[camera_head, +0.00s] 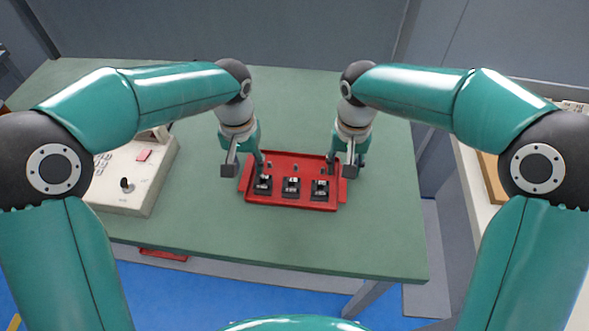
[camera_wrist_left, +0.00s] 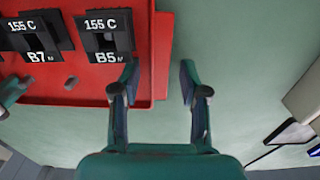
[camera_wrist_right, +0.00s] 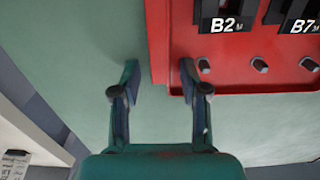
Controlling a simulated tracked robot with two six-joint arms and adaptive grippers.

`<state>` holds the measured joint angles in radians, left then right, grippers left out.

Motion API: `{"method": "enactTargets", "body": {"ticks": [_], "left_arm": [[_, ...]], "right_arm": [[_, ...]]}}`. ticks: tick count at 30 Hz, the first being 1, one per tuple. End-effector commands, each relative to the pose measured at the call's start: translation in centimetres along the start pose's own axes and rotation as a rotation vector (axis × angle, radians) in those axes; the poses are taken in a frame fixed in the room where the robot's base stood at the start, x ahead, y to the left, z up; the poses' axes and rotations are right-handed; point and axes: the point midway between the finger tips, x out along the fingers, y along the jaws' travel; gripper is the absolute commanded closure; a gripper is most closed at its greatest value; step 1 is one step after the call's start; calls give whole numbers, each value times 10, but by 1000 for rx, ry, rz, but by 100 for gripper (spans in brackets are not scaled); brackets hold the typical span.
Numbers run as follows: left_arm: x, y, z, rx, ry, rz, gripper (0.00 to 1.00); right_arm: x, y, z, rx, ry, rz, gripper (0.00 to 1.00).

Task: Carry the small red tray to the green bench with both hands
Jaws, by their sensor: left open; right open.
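The small red tray (camera_head: 262,200) lies on the green bench (camera_head: 280,245). It holds three black blocks (camera_head: 291,187), labelled B5, B7 and B2 in the wrist views, and several small grey pegs. My left gripper (camera_head: 243,167) is open at the tray's left end. In the left wrist view its fingers lie either side of the red end strip (camera_wrist_left: 162,50), one over the tray, one over the bench. My right gripper (camera_head: 342,166) is open at the tray's right end. In the right wrist view its fingers lie either side of that end strip (camera_wrist_right: 157,40). I cannot tell whether the fingers touch the tray.
A pale control box (camera_head: 135,180) with a black knob and a red patch stands on the bench at the left. A pale table (camera_head: 470,180) is at the right, across a gap. The bench is clear in front of and behind the tray.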

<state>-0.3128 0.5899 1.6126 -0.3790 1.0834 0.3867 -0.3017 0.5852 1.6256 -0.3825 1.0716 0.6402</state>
Motion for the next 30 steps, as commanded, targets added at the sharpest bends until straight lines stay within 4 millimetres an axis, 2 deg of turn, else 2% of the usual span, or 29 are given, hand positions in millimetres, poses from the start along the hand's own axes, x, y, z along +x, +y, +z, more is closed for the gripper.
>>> {"method": "enactTargets", "body": {"ticks": [5, 12, 18, 25, 30], "left_arm": [[-21, 0, -1, 1, 6, 1, 56], [-69, 0, -2, 0, 5, 1, 56], [-102, 0, -2, 0, 4, 2, 56], [-116, 0, -1, 0, 0, 1, 56], [-116, 0, -1, 0, 0, 1, 56]], "right_arm": [[0, 0, 0, 0, 0, 0, 56], [0, 0, 0, 0, 0, -1, 56], [0, 0, 0, 0, 0, -1, 56], [-6, 0, -1, 1, 2, -1, 56], [-29, -1, -1, 0, 4, -3, 56]]}}
